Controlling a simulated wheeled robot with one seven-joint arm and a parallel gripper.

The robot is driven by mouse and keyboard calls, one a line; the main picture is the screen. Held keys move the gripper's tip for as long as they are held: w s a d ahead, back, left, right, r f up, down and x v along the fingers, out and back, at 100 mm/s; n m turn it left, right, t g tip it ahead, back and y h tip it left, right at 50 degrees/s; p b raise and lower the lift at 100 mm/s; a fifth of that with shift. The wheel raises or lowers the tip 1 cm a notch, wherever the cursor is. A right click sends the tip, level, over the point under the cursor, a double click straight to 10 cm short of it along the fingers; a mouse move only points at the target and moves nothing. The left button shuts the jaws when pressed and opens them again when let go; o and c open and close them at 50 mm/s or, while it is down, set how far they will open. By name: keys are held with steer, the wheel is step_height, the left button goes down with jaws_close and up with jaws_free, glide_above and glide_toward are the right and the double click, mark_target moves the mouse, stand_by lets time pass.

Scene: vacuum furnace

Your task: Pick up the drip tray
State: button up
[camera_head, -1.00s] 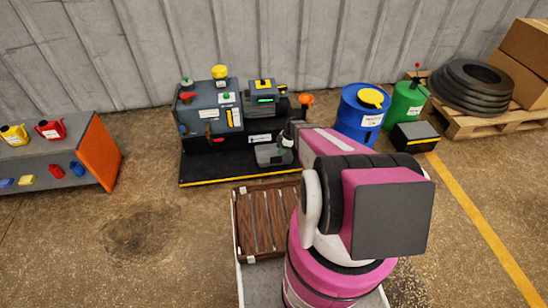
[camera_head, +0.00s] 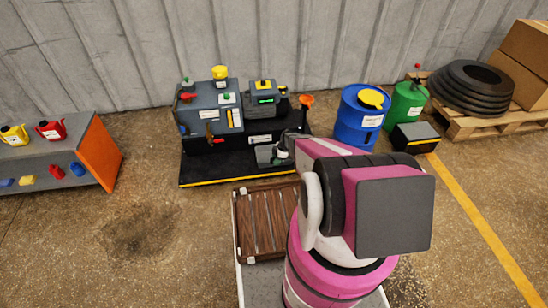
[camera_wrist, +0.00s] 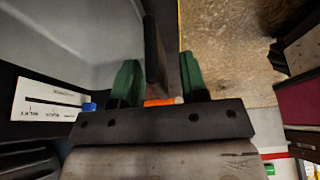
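The drip tray, a small grey tray (camera_head: 266,154), sits on the black base at the front of the dark grey machine (camera_head: 212,110). My gripper (camera_head: 288,145) is at the tray's right end, partly hidden by my arm. In the wrist view, my gripper (camera_wrist: 158,75) has its two green fingers apart. A thin dark upright edge, which looks like the wall of the drip tray (camera_wrist: 155,50), stands between them. Gaps show beside that edge, so the fingers do not look closed on it. A small orange piece (camera_wrist: 163,101) shows between the finger bases.
An orange funnel (camera_head: 306,101) stands at the machine's right end. A blue drum (camera_head: 357,120), a green canister (camera_head: 407,102) and a black box (camera_head: 415,137) stand further right. A grey bench (camera_head: 60,150) with an orange end is at left. Floor between bench and machine is clear.

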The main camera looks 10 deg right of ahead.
jaws_close()
steer(key=shift+r, duration=0.1)
